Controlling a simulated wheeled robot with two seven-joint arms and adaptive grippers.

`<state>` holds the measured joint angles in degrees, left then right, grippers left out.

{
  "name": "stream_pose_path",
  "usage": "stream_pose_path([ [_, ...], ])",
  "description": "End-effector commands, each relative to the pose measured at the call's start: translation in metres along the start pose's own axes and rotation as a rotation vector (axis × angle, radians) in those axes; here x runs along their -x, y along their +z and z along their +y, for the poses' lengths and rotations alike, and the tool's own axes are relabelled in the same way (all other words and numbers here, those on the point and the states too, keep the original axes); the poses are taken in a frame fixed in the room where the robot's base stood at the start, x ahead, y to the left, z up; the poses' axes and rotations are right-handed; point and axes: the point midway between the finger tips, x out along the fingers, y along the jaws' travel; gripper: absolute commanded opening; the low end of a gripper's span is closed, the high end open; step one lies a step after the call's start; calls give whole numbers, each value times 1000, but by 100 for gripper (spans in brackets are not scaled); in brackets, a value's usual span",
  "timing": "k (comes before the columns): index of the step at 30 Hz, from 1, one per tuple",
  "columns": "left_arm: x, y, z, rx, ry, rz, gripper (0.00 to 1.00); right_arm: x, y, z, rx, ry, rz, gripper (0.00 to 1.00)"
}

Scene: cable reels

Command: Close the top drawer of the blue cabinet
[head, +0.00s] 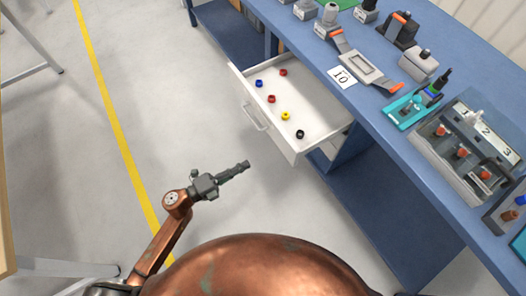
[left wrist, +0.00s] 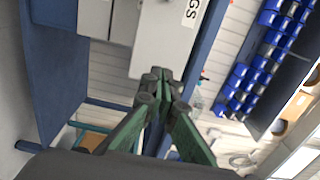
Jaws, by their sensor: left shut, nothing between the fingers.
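The top drawer (head: 313,99) of the blue cabinet (head: 352,146) is pulled out from under the blue workbench. It is white inside, with a handle (head: 255,117) on its front. Several small reels in red, blue, yellow and black lie in it, such as a yellow reel (head: 286,115). My left gripper (head: 246,164) is shut and empty, in front of the drawer and below its handle in the head view, apart from it. Its green fingers (left wrist: 160,76) also show together in the left wrist view. My right gripper is not in view.
The workbench top (head: 378,120) carries a tray-like fixture (head: 362,68), a grey box with knobs (head: 463,150) and several tools. The floor (head: 155,60) in front of the drawer is clear, crossed by a yellow line (head: 103,83). Blue bins (left wrist: 262,58) hang on the wall.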

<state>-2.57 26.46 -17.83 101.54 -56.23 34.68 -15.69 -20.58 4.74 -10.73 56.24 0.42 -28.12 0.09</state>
Motion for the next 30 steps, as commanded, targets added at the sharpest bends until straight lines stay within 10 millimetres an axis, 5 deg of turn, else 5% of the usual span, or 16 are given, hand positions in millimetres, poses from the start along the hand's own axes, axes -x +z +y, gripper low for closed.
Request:
stream_pose_path([
  [18, -111, 1, 0, 1, -3, -1, 0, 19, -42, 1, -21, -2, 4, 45],
  [30, -136, 1, -1, 1, 0, -2, 0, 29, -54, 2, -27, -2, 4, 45],
])
